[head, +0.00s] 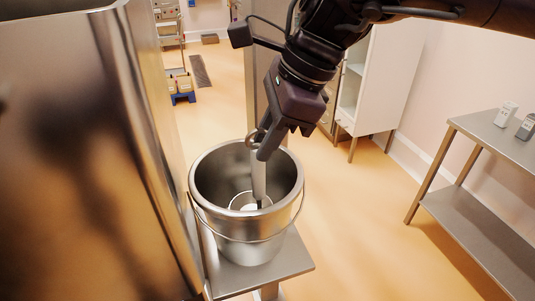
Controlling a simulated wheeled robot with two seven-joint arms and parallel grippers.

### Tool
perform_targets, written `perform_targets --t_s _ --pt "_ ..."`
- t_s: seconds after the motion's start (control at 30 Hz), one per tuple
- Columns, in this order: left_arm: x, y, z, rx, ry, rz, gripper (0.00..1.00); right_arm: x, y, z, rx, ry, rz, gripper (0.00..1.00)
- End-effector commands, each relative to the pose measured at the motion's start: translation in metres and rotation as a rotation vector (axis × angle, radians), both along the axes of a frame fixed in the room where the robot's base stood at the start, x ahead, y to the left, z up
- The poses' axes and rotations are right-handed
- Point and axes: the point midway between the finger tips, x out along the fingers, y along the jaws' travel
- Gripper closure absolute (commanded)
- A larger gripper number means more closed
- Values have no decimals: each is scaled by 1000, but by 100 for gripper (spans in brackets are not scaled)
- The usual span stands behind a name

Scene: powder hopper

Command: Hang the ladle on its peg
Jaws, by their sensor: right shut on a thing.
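My right gripper (268,147) comes down from the top right and is shut on the upper handle of the ladle (259,182). A ring-like hook end of the handle shows just left of the fingers. The handle points down into a metal bucket (203,214), and the ladle's bowl is low inside it. I cannot tell whether the bowl touches the bucket's bottom. I cannot make out the peg in this view. My left gripper is not in view.
The bucket stands on a small metal shelf (290,268) beside a large steel hopper wall (60,150) at left. A steel table (485,135) with small containers stands at right. A white cabinet (385,75) is behind. Orange floor between them is open.

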Motion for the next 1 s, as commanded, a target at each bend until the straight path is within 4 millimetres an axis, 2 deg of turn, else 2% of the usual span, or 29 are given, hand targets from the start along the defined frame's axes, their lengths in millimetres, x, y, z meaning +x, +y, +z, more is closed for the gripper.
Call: perform_targets --t_s 0.23,0.67,0.7,0.8,0.87,1.0 --pt "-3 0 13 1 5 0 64 -1 0 -31 1 3 0 100" --pt "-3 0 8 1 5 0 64 0 0 -40 1 2 0 100" --pt "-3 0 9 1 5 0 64 0 0 -40 0 2 0 76" --pt "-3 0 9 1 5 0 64 -1 0 -39 0 2 0 62" --pt "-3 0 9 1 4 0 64 -1 0 -39 0 2 0 58" --pt "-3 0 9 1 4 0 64 0 0 -39 0 2 0 58"
